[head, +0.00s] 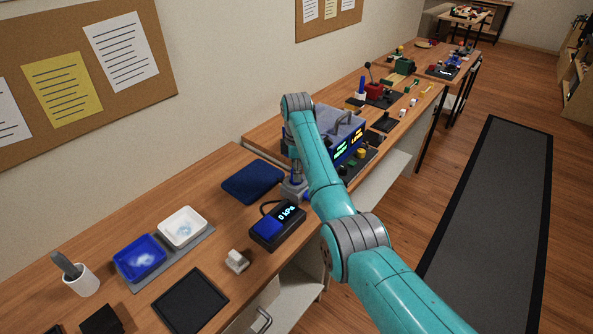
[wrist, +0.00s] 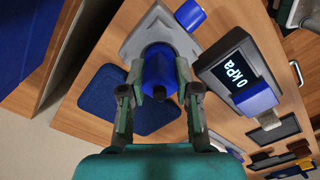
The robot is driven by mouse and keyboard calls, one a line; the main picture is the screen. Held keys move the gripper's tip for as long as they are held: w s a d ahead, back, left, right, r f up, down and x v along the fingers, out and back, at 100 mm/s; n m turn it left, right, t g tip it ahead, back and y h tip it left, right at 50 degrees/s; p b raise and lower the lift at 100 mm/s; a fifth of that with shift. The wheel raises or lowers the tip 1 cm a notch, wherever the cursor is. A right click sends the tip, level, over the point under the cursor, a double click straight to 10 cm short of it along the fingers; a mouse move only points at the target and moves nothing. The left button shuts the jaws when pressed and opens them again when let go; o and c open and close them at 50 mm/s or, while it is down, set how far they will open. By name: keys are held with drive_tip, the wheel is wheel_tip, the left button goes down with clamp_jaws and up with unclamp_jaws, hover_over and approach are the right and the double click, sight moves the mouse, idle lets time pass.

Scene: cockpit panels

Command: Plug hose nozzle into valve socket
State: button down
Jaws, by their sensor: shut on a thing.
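My gripper (wrist: 160,72) is shut on a blue cylinder, which I take to be the hose nozzle (wrist: 158,66); a finger stands on each side of it. The nozzle is over the grey valve block (wrist: 131,47), which has a second blue cylinder (wrist: 190,15) at its side. The nozzle hides the block's socket, so I cannot tell whether it is inserted. In the head view my gripper (head: 294,167) is above the grey block (head: 293,189), partly hidden by my arm. The pressure gauge (head: 278,226) beside it reads 0 kPa; it also shows in the wrist view (wrist: 238,76).
A dark blue mat (head: 252,181) lies left of the block. A blue tray (head: 140,257) and a white tray (head: 182,228) stand farther left. A blue box (head: 347,134) with lit displays stands behind my arm. A small white block (head: 236,261) lies near the front edge.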

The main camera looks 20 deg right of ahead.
drive_tip(key=shift+f, duration=0.45)
drive_tip(key=c, duration=0.8)
unclamp_jaws()
drive_tip(key=shift+o, duration=0.2)
